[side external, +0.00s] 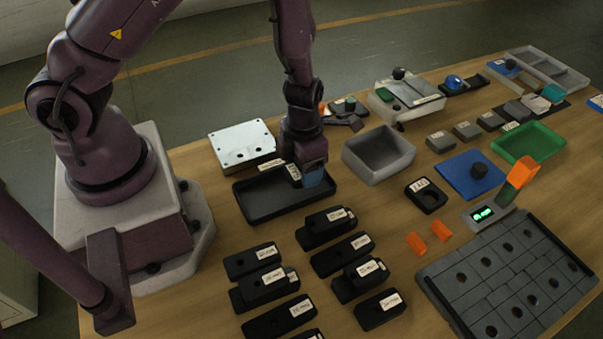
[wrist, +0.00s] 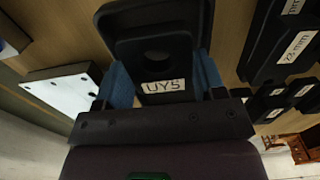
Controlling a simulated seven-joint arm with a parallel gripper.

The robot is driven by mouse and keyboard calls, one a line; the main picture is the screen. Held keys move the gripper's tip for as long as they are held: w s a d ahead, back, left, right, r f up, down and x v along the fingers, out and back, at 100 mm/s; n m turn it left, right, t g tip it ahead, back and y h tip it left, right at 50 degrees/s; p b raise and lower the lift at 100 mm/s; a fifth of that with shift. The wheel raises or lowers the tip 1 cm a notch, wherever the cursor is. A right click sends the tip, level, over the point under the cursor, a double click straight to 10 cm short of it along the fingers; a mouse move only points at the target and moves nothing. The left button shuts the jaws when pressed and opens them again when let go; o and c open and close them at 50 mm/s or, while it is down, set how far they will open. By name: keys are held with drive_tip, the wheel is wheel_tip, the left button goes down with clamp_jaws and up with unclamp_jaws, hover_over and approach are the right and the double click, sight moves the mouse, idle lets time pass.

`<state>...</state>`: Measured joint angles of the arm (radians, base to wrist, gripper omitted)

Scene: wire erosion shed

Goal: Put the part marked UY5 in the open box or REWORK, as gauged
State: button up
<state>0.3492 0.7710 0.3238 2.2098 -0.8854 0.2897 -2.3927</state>
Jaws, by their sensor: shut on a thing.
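My gripper (side external: 312,182), with blue fingers, points down at the right part of a shallow black tray (side external: 248,211) in the side view. It is shut on the dark part marked UY5 (wrist: 158,84), which has a round hole and sits between the blue fingers in the wrist view. In the side view the part is mostly hidden by the fingers; whether it touches the tray floor is unclear. A gauge with a lit green display (side external: 482,214) stands at the right; its reading is too small to tell. No REWORK label is legible.
A grey open bin (side external: 405,163) stands right of my gripper, a green tray (side external: 553,142) farther right. Black labelled blocks (side external: 325,227) crowd the near middle. A white plate (side external: 240,139) lies behind the black tray. A grey holed plate (side external: 510,270) fills the near right.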

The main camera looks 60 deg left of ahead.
drive_tip(key=shift+f, duration=1.25)
drive_tip(key=shift+f, duration=0.15)
drive_tip(key=o, duration=1)
drive_tip(key=shift+c, duration=0.2)
